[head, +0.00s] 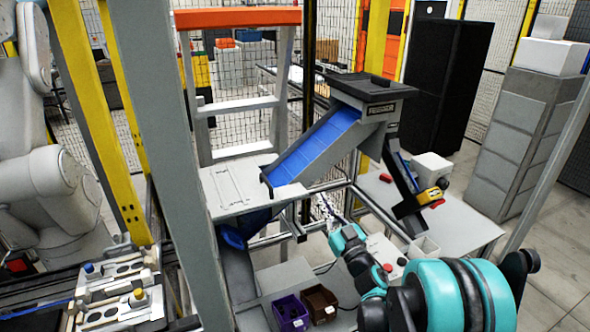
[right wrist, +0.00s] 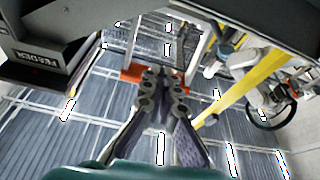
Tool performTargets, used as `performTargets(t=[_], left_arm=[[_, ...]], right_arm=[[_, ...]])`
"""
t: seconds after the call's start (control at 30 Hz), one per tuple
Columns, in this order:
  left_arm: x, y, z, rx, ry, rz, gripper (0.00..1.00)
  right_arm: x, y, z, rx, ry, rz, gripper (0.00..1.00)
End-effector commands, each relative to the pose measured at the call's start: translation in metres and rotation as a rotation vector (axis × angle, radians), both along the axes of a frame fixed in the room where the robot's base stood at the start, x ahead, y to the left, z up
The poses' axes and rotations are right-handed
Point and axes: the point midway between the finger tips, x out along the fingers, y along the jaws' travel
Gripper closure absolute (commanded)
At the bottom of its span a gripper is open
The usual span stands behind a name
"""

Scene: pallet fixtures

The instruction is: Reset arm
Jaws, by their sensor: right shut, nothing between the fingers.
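My right arm, teal and black, comes in from the lower right of the head view. Its gripper (head: 325,203) points away from me, in front of the blue feeder chute (head: 318,140) and below its upper end. In the right wrist view the two dark fingers of the gripper (right wrist: 165,78) are together, with nothing between them. The feeder (head: 368,95) is a grey box with a dark top; its labelled side also shows at the upper left of the right wrist view (right wrist: 45,62). My left gripper is not in view.
A white table (head: 462,222) on the right holds a white box (head: 432,167) and a yellow-black tool (head: 430,195). Purple (head: 290,312) and brown (head: 320,303) bins stand below the gripper. A grey post (head: 165,130) and pallet fixtures (head: 120,293) are at left.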

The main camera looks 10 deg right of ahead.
Motion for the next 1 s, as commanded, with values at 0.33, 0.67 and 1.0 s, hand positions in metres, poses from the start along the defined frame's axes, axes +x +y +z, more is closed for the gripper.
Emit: performTargets(t=[0.33,0.67,1.0], left_arm=[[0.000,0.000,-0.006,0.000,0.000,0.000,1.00],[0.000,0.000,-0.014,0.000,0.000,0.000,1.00],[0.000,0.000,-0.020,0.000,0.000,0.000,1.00]], right_arm=[[-0.020,-0.027,0.025,0.060,0.157,-0.250,1.00],[-0.127,-0.019,-0.041,0.079,0.693,-0.442,1.00],[-0.274,0.048,-0.136,-0.019,1.216,-0.278,1.00]])
